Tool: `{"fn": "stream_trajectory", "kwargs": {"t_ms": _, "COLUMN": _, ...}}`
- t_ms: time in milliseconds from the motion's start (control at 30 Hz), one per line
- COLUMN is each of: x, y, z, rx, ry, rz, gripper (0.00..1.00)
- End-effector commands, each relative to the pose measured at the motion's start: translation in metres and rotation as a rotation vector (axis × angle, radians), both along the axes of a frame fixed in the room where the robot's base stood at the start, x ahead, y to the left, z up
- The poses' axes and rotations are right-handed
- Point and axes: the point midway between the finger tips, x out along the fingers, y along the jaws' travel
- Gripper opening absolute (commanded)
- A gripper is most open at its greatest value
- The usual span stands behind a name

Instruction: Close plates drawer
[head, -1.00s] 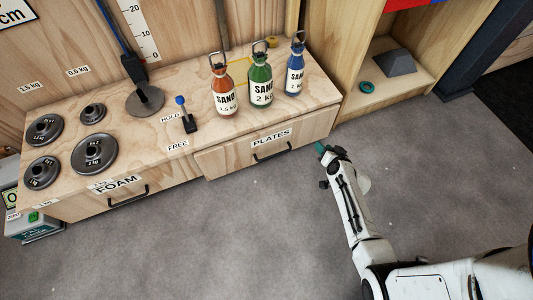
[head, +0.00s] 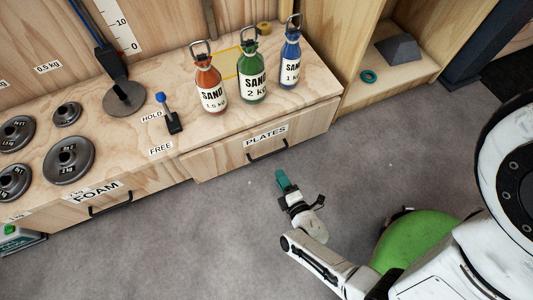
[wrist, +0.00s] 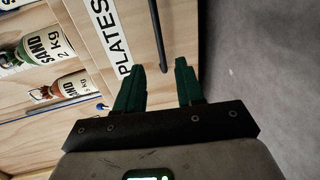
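The plates drawer (head: 225,163) is a light wooden front with a PLATES label and a black bar handle (head: 268,151). It juts out a little from the bench front, past the foam drawer. My gripper (head: 283,179) is over the floor just in front of the drawer, apart from the handle. In the wrist view the gripper's two green fingers (wrist: 159,88) are spread with nothing between them. The drawer's PLATES label (wrist: 110,38) and the dark handle (wrist: 157,35) show just beyond the fingertips. The drawer's inside is hidden.
On the bench top stand orange (head: 209,84), green (head: 251,78) and blue (head: 290,62) sand bottles, a HOLD/FREE lever (head: 169,115) and several dark weight plates. The foam drawer (head: 135,187) is to the left. An open shelf (head: 395,75) is at right.

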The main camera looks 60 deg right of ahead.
Motion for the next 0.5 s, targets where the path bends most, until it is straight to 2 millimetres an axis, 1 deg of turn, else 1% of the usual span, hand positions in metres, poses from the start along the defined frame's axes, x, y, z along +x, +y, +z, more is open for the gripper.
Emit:
{"fn": "stream_trajectory", "kwargs": {"t_ms": 167, "x": 0.02, "y": -0.015, "z": -0.006, "rx": -0.002, "ry": -0.004, "rz": -0.001, "gripper": 0.38}}
{"fn": "stream_trajectory", "kwargs": {"t_ms": 300, "x": 0.042, "y": -0.03, "z": -0.012, "rx": 0.0, "ry": -0.005, "rz": -0.003, "gripper": 0.38}}
{"fn": "stream_trajectory", "kwargs": {"t_ms": 500, "x": 0.068, "y": -0.047, "z": -0.019, "rx": 0.0, "ry": -0.004, "rz": -0.003, "gripper": 0.38}}
